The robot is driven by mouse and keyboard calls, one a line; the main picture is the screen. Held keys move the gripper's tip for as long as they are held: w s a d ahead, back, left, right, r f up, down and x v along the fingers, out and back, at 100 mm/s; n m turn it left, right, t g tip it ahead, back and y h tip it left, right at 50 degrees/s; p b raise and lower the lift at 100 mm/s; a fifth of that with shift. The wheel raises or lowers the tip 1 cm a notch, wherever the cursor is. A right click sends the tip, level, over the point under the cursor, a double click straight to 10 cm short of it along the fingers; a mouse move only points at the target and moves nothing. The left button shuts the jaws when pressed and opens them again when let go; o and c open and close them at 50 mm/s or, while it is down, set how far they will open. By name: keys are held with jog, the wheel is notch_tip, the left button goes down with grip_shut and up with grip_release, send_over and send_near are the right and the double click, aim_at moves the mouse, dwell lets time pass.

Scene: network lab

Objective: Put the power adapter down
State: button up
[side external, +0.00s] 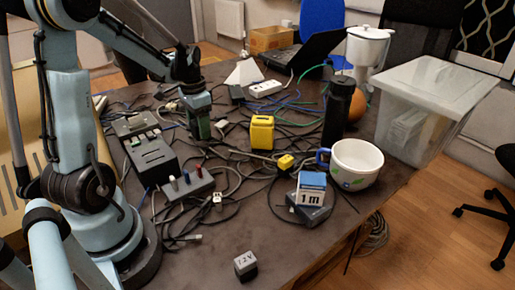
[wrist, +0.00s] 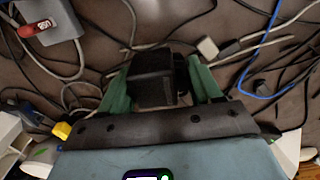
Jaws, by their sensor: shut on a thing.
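My gripper (side external: 200,128) is over the cable-strewn middle-left of the table in the side view, pointing down. In the wrist view its two green fingers (wrist: 161,88) are shut on a black, box-shaped power adapter (wrist: 153,75), one finger on each side.
Loose cables cover much of the table (side external: 320,250). A mug (side external: 355,163), black bottle (side external: 338,110) and clear bin (side external: 425,105) stand right. A small 12V cube (side external: 245,266) sits in front.

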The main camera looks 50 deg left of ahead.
aim_at(199, 137)
jog(key=shift+a+f, duration=0.35)
jog(key=shift+f, duration=1.85)
jog(key=shift+f, duration=0.15)
jog(key=o, duration=1.2)
jog(key=shift+c, duration=0.2)
